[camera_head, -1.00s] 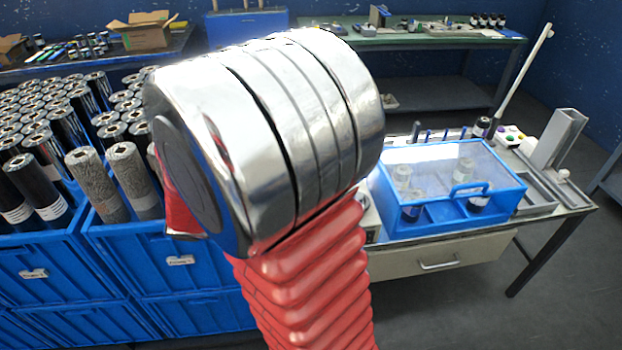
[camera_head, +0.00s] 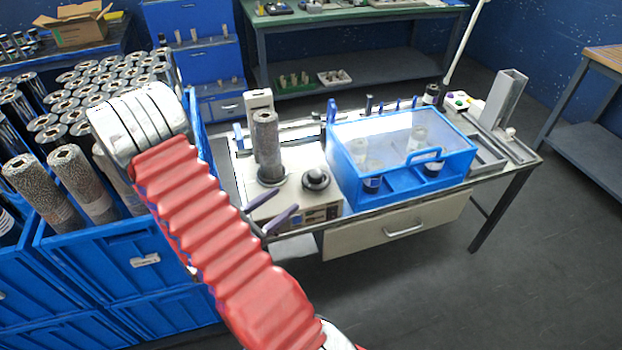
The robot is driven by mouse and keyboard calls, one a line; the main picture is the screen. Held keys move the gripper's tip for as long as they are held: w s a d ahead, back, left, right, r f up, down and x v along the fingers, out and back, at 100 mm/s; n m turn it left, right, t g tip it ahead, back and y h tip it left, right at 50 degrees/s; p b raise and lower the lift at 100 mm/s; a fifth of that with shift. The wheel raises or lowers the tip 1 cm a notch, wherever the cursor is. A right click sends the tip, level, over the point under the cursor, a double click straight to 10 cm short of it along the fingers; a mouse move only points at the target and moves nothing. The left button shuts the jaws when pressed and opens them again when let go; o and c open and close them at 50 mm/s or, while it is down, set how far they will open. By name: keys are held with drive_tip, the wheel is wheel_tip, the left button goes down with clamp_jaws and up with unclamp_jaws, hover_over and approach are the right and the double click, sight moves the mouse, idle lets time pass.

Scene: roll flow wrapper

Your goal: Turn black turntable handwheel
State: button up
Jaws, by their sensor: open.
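The black handwheel (camera_head: 316,180) is a small round knob on top of the pale turntable unit (camera_head: 294,197), on the left part of the workbench. A grey speckled roll (camera_head: 266,140) stands upright on the unit, left of the handwheel. My gripper (camera_head: 289,198) shows as two purple fingers spread apart in front of the unit. It is open and empty, with its tips pointing toward the handwheel, just left and in front of it. I cannot tell whether they touch the unit. My red arm hides the gripper's base.
A blue case with a clear lid (camera_head: 435,195) stands close to the right of the handwheel. Blue crates (camera_head: 120,245) full of upright rolls stand at the left. A white drawer (camera_head: 400,228) hangs under the bench. The floor at the right is clear.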

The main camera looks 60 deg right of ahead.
sight(312, 178)
drive_tip(key=shift+w+d+f+n+t, duration=0.2)
drive_tip(key=shift+f+n, duration=0.1)
drive_tip(key=shift+f, duration=0.1)
drive_tip(key=shift+w+d+f+n+t, duration=0.1)
drive_tip(key=shift+f+n+t, duration=0.1)
drive_tip(key=shift+f+n, duration=0.15)
drive_tip(key=shift+s+d, duration=0.1)
drive_tip(key=shift+d, duration=0.05)
drive_tip(key=shift+r+x, duration=0.15)
drive_tip(key=shift+x, duration=3.2)
drive_tip(key=shift+r+x, duration=0.1)
drive_tip(key=shift+x, duration=3.3)
drive_tip(key=shift+c, duration=0.4)
drive_tip(key=c, duration=0.9)
drive_tip(key=shift+c, duration=0.4)
